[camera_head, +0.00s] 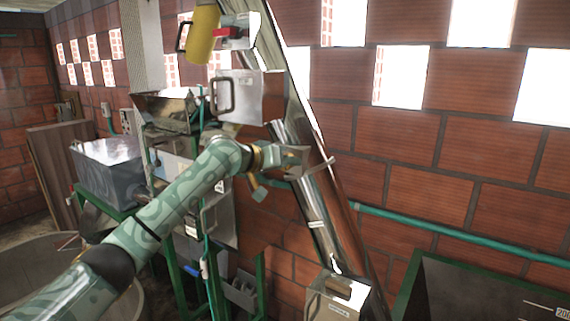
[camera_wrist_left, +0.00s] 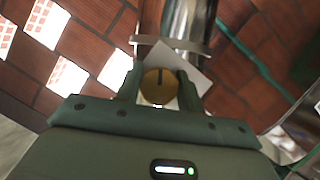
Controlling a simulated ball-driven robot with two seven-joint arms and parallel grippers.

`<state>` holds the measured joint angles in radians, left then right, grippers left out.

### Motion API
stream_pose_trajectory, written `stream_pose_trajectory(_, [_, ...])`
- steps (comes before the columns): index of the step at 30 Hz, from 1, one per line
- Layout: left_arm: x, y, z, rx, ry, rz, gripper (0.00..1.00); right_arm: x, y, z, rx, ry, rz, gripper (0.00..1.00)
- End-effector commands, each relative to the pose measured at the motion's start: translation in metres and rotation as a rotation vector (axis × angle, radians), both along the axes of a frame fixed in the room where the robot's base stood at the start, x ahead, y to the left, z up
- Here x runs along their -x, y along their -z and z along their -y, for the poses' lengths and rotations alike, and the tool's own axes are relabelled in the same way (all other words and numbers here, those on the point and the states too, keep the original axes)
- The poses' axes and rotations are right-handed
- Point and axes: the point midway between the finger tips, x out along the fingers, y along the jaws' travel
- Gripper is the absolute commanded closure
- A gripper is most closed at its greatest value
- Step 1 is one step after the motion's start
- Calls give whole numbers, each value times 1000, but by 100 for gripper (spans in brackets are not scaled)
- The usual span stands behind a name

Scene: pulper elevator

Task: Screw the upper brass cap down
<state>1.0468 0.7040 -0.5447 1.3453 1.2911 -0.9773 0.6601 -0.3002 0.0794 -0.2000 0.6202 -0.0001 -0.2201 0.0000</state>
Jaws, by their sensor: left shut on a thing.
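The upper brass cap (camera_wrist_left: 160,86) shows in the left wrist view as a round, gold-coloured disc with a dark slot. My left gripper (camera_wrist_left: 160,92) is shut on it, with one green finger on each side. A pale square plate (camera_wrist_left: 186,62) lies behind the cap, against the shiny metal tube (camera_wrist_left: 182,18). In the head view my left gripper (camera_head: 298,158) reaches the slanting elevator tube (camera_head: 308,180) about midway up. There the cap cannot be made out behind the gripper. My right gripper is in neither view.
A steel box with a handle (camera_head: 246,96) and a yellow cylinder (camera_head: 202,36) sit above my left arm. A grey bin (camera_head: 108,166) stands at left. A green pipe (camera_head: 450,233) runs along the brick wall. A dark tank (camera_head: 480,290) stands at lower right.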

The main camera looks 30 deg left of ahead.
Motion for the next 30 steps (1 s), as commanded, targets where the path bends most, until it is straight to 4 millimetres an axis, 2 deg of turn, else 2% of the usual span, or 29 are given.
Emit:
stream_pose_trajectory(18, [0, 4, -1, -583, 3, 73, 85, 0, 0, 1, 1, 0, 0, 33])
stream_pose_trajectory(30, [0, 5, -1, -897, 5, 117, 85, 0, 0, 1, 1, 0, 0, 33])
